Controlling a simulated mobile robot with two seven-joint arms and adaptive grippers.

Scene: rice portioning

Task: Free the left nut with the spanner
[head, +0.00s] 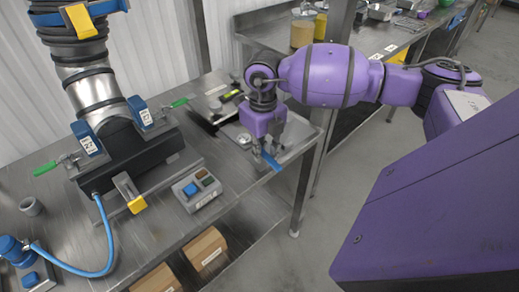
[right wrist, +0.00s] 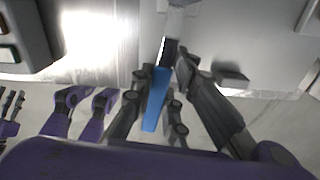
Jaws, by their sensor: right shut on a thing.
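My right gripper (head: 266,146) is at the front right edge of the metal bench, pointing down. It is shut on the blue handle of a tool that I take to be the spanner (head: 270,161). In the right wrist view the spanner's blue handle (right wrist: 155,100) lies between the fingers, with a dark neck and a pale end beyond them. A black pipe base (head: 125,160) with a silver pipe stands on the bench at the left. It carries a left blue block (head: 87,138) and a right one (head: 140,112), with green-handled levers beside them. I cannot make out the left nut. My left gripper is out of view.
A grey box with buttons (head: 197,190) stands between the pipe base and the right gripper. A yellow handle (head: 130,193) sticks out at the base's front. A blue hose (head: 107,240) curves across the bench's left front. Cardboard boxes (head: 205,252) stand below.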

